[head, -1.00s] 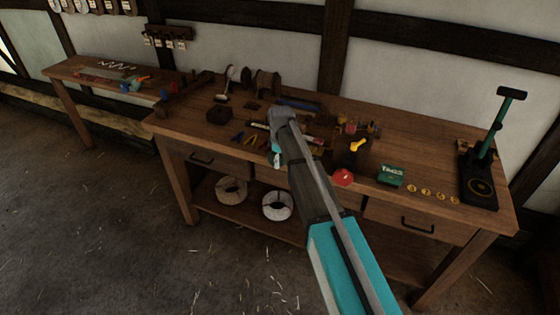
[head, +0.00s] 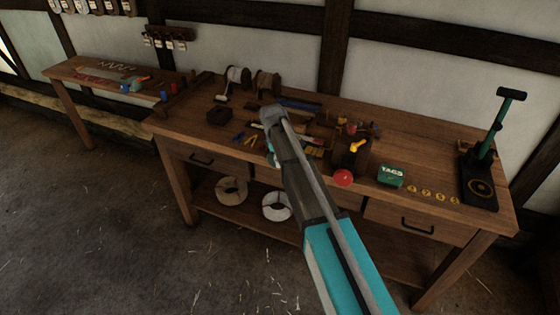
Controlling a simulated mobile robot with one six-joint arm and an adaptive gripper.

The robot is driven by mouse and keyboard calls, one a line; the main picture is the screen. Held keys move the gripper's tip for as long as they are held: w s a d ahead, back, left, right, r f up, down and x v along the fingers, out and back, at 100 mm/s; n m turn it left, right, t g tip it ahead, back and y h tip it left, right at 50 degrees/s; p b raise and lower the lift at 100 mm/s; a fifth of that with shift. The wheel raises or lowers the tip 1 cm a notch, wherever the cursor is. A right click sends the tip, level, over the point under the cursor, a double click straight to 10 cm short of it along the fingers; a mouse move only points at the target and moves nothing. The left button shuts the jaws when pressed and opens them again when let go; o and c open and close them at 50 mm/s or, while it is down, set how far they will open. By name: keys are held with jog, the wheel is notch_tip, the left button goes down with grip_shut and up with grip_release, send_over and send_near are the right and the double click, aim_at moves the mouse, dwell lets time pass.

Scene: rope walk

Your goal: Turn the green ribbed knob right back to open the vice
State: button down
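I cannot pick out a green ribbed knob or clearly identify a vice in the head view. A dark fixture with a small blue part (head: 163,96) is at the bench's left end; it is too small to tell what it is. My arm reaches up across the middle of the view over the bench.
The wooden bench (head: 410,150) carries two spools, a dark block (head: 219,115), hand tools, a green TAGS box (head: 390,175) and a green-handled press (head: 488,145). The floor in front is clear.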

jog(key=shift+c, duration=2.2)
grip_release()
jog(key=shift+s+y, duration=0.1)
jog(key=shift+y, duration=0.3)
